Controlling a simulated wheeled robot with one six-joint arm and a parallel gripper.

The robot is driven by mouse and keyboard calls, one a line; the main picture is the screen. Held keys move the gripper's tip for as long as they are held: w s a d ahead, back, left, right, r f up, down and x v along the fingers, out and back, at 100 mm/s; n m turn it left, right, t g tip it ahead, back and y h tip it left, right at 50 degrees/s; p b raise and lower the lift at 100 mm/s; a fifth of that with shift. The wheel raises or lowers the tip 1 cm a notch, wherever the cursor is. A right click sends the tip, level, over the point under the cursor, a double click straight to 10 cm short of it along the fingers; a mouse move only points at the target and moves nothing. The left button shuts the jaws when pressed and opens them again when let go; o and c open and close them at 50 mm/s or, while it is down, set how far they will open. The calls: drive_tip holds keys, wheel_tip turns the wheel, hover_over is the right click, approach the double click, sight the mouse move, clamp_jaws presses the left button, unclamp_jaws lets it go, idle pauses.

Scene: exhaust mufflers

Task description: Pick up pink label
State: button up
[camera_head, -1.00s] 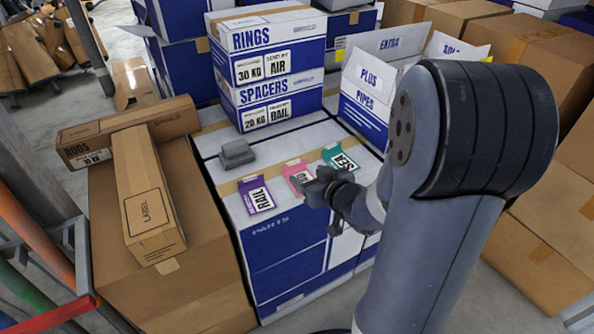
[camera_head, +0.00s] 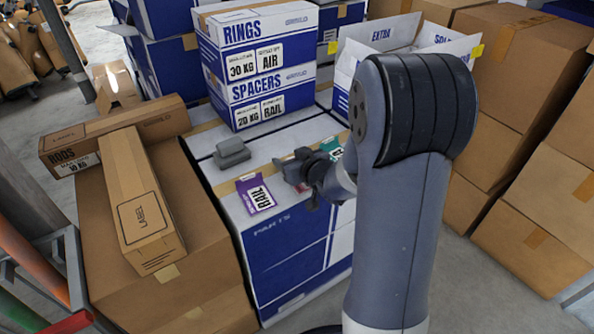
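The pink label (camera_head: 301,188) is almost wholly hidden by my gripper in the head view; only a sliver of pink shows under it. My gripper (camera_head: 296,168) is low over the front of the white and blue box top, at the pink label's place between the other two labels. I cannot tell whether its fingers are open or shut, or whether they touch the label. The purple RAIL label (camera_head: 256,195) lies flat to the left of my gripper. The teal label (camera_head: 332,148) lies to the right, partly covered by my gripper.
A grey device (camera_head: 232,153) sits on the box top (camera_head: 283,145) behind the purple label. The stacked RINGS and SPACERS boxes (camera_head: 262,65) stand behind it. An open white box (camera_head: 345,75) is behind my arm. Long brown cartons (camera_head: 140,205) lie at left.

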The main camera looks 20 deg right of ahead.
drive_tip(key=c, duration=1)
drive_tip(key=shift+o, duration=0.2)
drive_tip(key=shift+r, duration=0.1)
